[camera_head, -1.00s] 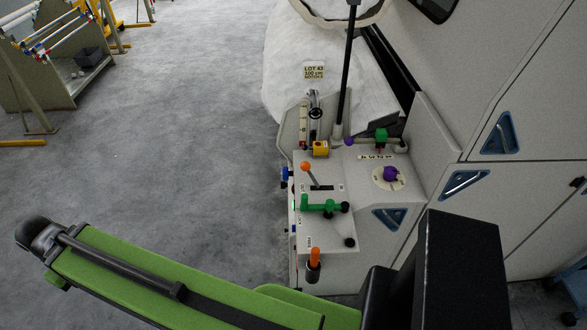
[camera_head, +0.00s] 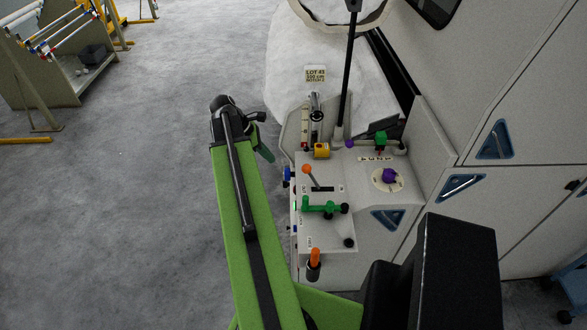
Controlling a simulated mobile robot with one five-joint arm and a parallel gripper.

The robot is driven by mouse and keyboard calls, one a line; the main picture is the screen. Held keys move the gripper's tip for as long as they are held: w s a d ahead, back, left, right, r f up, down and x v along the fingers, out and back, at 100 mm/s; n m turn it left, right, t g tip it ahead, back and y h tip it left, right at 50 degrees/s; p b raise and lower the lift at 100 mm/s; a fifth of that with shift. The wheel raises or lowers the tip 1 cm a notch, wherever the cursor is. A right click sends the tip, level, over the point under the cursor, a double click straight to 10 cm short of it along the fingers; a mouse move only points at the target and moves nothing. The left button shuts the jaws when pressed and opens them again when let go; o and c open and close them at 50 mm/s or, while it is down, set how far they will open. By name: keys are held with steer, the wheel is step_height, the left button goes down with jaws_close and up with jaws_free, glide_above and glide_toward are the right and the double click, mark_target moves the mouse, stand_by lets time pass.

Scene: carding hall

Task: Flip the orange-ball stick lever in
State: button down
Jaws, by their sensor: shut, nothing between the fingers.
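The orange-ball stick lever (camera_head: 307,170) stands on the pale control panel (camera_head: 340,222) of the machine. Its thin stick leans up and to the left from a dark slot, with the ball at its upper end. Nothing touches it in the picture. My green arm rises on the left of the panel, with its far joint up and left of the ball. Small dark and green parts of my arm show just right of that joint, over the floor. My gripper cannot be made out; it seems hidden behind or below my arm.
A green handle (camera_head: 322,207) lies close below the lever. An orange-topped stick (camera_head: 315,257) stands at the panel's front. A purple knob (camera_head: 389,175) is to the right, a yellow block (camera_head: 321,151) behind. Open grey floor (camera_head: 130,190) lies left.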

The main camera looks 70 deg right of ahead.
steer(key=shift+s+d, duration=0.1)
steer(key=shift+s, duration=0.15)
steer(key=b+x, duration=1)
steer(key=x, duration=0.1)
steer(key=shift+s+d+r+p, duration=0.5)
steer(key=shift+s+p, duration=0.1)
steer(key=shift+s, duration=0.1)
steer(key=shift+s+d+r+p, duration=0.35)
steer(key=shift+s+r+p, duration=0.15)
steer(key=shift+s+p, duration=0.15)
